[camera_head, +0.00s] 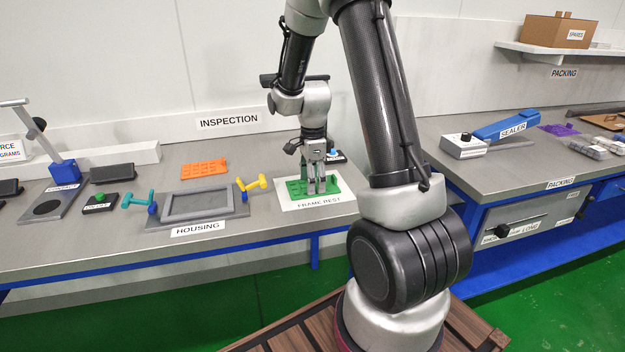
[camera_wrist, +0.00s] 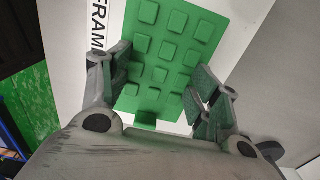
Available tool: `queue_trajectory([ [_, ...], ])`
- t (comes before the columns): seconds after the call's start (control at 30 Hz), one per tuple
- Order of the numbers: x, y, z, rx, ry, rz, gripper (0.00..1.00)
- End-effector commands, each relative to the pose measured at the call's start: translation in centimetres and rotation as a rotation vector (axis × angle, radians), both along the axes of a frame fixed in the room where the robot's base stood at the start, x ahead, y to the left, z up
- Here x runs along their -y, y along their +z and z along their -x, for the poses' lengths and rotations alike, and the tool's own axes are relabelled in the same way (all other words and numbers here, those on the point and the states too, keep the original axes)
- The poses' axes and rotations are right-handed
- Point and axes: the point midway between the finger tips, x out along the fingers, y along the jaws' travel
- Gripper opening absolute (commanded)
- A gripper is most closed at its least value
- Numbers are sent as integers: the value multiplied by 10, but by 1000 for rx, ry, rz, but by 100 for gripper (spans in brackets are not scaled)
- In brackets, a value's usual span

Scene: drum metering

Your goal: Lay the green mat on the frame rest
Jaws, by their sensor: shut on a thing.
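The green mat (camera_head: 297,187), a flat sheet with raised square pads, is over the white frame rest (camera_head: 340,197) on the inspection bench. My gripper (camera_head: 317,190) points down at the mat and is shut on it. In the wrist view the mat (camera_wrist: 165,60) lies between the fingers of my gripper (camera_wrist: 160,100), with a small tab at its near edge. The frame rest (camera_wrist: 68,45) shows around it there, with part of its lettering. I cannot tell whether the mat touches the rest or hangs just above it.
The sealer (camera_head: 500,130) is on the right bench.

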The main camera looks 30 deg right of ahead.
Motion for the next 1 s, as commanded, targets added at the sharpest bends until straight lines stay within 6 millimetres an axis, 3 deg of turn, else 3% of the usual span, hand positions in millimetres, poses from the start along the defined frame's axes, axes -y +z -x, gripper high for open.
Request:
queue_trajectory([
  [0.03, 0, -2, 0, -1, 0, 0, 35],
  [0.07, 0, -2, 0, -1, 0, 0, 66],
  [0.17, 0, -2, 0, -1, 0, 0, 84],
  [0.57, 0, 3, 0, 1, 0, 0, 84],
  [0.67, 0, 16, -1, 3, 0, 0, 84],
  [1.0, 0, 90, -1, 4, 0, 0, 84],
])
